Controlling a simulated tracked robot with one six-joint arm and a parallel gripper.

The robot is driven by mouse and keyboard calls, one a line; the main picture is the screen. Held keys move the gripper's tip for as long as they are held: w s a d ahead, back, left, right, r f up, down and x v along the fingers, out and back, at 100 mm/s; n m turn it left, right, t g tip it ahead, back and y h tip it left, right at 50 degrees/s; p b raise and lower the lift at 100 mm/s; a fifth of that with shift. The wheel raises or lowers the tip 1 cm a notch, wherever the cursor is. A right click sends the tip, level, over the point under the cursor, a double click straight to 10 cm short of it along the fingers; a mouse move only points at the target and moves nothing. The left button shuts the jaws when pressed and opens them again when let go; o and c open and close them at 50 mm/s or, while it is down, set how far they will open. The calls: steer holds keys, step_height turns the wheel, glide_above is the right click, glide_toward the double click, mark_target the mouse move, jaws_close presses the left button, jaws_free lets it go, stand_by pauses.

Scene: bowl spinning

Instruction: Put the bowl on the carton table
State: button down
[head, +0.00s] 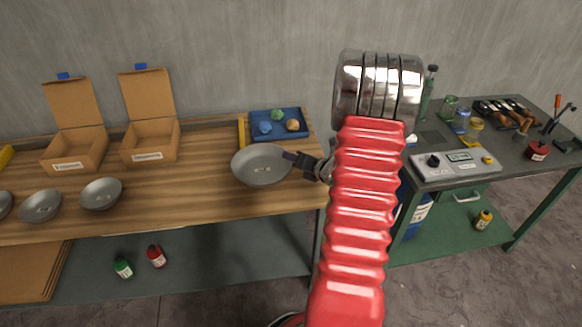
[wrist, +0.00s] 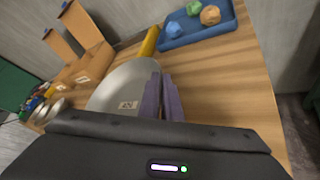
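The bowl (head: 262,166) is grey, round and shallow, with a small pale label. It is over the right part of the wooden carton table (head: 205,150) and looks about level. I cannot tell whether it touches the tabletop. My gripper (head: 290,157) comes from the right and is at the bowl's right rim. In the wrist view, the two purple fingers (wrist: 162,98) are close together on the edge of the bowl (wrist: 122,90), and they look shut on its rim. The fingers hide that part of the rim.
Two open cartons (head: 75,148) (head: 150,141) stand at the back left. Grey bowls (head: 101,194) (head: 40,206) sit at the front left. A blue tray (head: 278,123) with coloured lumps is behind the bowl. The dark workbench (head: 440,145) at right holds jars, tools and a scale-like device.

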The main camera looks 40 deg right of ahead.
steer(key=shift+f, duration=2.05)
steer(key=shift+f, duration=0.1)
steer(key=c, duration=2)
jaws_free()
steer(key=v, duration=1.2)
steer(key=shift+w+r, duration=0.1)
steer(key=shift+r, duration=0.15)
